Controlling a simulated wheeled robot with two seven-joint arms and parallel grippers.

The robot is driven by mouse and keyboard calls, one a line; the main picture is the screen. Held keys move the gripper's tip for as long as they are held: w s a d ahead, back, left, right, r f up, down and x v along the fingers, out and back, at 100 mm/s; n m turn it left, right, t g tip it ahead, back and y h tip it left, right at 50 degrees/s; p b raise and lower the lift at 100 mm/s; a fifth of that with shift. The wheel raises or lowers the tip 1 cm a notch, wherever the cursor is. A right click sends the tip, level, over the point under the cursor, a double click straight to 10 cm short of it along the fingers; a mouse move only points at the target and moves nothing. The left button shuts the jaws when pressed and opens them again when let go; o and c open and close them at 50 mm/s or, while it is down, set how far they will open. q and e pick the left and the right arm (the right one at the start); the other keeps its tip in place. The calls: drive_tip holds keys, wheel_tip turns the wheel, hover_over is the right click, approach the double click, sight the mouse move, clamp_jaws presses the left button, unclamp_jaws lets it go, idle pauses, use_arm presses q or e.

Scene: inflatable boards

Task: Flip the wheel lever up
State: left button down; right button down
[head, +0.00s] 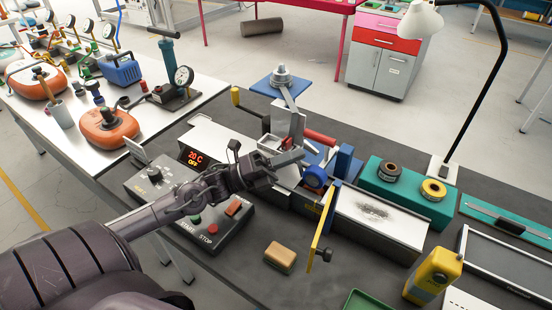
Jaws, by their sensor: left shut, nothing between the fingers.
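A bench machine (220,143) stands in the middle of the dark table, with a grey upright, a blue wheel (316,177) and a red handle (318,137). A lever with a yellow grip (236,96) rises at its back left. I cannot tell for certain which part is the wheel lever. My left gripper (299,157) is shut and empty, reaching across the machine just left of and above the blue wheel. It hides part of the machine behind it; whether it touches anything is unclear. My right gripper is not in view.
A control box (158,186) with start and stop buttons sits under my left arm. A yellow plate (321,228) stands upright in front of the wheel. A tan block (280,257) lies nearby. A teal block (405,192) with rolls and a yellow meter (433,275) are at right.

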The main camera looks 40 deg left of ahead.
sight(328, 145)
use_arm(q)
drive_tip(key=x, duration=0.3)
drive_tip(key=shift+w+d+p, duration=0.1)
drive_tip(key=shift+d+p, duration=0.05)
drive_tip(key=shift+p, duration=0.15)
drive_tip(key=shift+r, duration=0.1)
